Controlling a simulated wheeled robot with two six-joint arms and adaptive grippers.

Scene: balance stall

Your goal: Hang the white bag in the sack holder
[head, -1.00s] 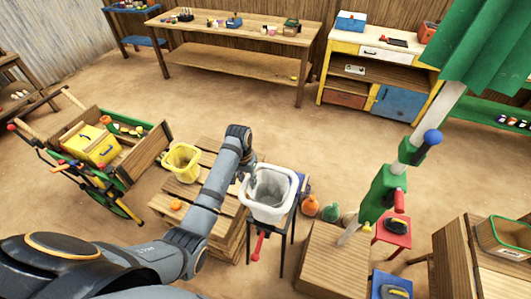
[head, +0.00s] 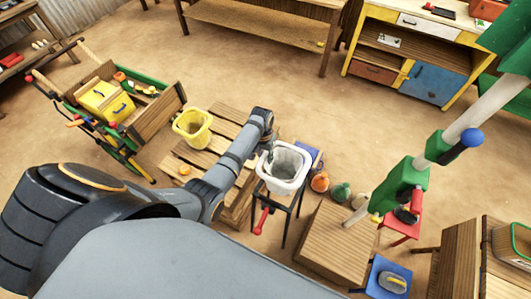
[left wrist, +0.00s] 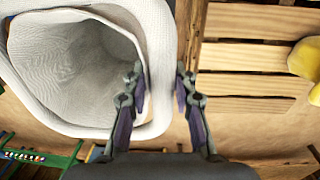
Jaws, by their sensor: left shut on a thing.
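The white bag (head: 298,184), wide open at the top, is in the middle of the head view and fills the upper left of the left wrist view (left wrist: 60,60). My left gripper (head: 271,156) is shut on the left part of its rim, one finger inside the mouth and one outside. The fingers (left wrist: 160,92) show on both sides of the rim in the left wrist view. The sack holder appears to be the dark-legged stand with a red handle (head: 262,220) under the bag. The bag hides its top, so I cannot tell whether it hangs there. My right gripper is out of view.
A yellow bucket (head: 193,127) stands on wooden pallets left of the bag. A wooden crate (head: 335,245) and a green post (head: 400,185) stand to the right. Small orange and green sacks (head: 320,181) lie between. Open dirt floor (head: 300,110) lies behind.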

